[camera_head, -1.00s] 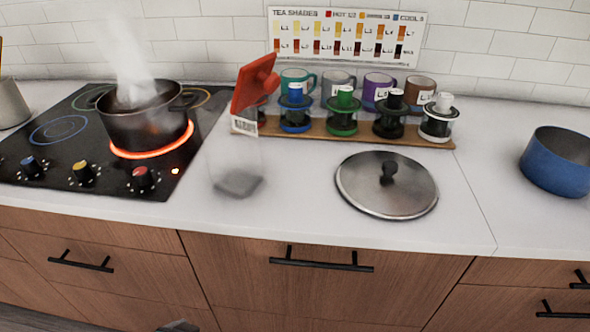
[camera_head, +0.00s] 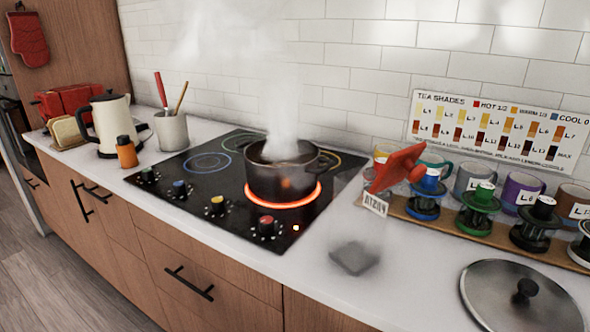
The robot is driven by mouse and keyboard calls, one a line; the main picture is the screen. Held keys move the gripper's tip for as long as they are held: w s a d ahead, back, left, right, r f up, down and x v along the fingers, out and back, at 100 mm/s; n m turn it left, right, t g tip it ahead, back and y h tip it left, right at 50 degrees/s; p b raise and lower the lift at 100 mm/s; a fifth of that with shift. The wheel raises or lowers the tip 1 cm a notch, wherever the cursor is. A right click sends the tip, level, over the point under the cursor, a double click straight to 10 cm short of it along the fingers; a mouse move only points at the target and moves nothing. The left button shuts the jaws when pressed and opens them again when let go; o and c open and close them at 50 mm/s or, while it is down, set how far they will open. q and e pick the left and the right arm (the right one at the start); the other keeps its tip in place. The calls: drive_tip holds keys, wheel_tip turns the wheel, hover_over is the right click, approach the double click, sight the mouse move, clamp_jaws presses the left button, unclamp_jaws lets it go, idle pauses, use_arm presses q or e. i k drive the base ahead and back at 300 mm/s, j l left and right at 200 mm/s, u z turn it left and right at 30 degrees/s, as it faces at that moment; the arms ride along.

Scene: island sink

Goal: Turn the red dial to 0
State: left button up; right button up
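The red dial (camera_head: 266,223) is on the front right of the black cooktop (camera_head: 206,201), the rightmost in a row of several knobs. The yellow dial (camera_head: 217,204) and the blue dial (camera_head: 180,186) are to its left. A small light glows on the cooktop to the right of the red dial. A dark pot (camera_head: 282,176) stands on a burner whose ring glows orange-red, and steam rises from it. The dial's markings are too small to read. Neither of my grippers shows in this view.
A metal lid (camera_head: 492,290) lies on the counter at the lower right. Tea jars in colored holders stand on a wooden board (camera_head: 402,213), with a red object (camera_head: 397,170) at its left end.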

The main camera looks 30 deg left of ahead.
sight(267, 225)
drive_tip(key=u, duration=1.25)
drive_tip(key=k+u, duration=0.25)
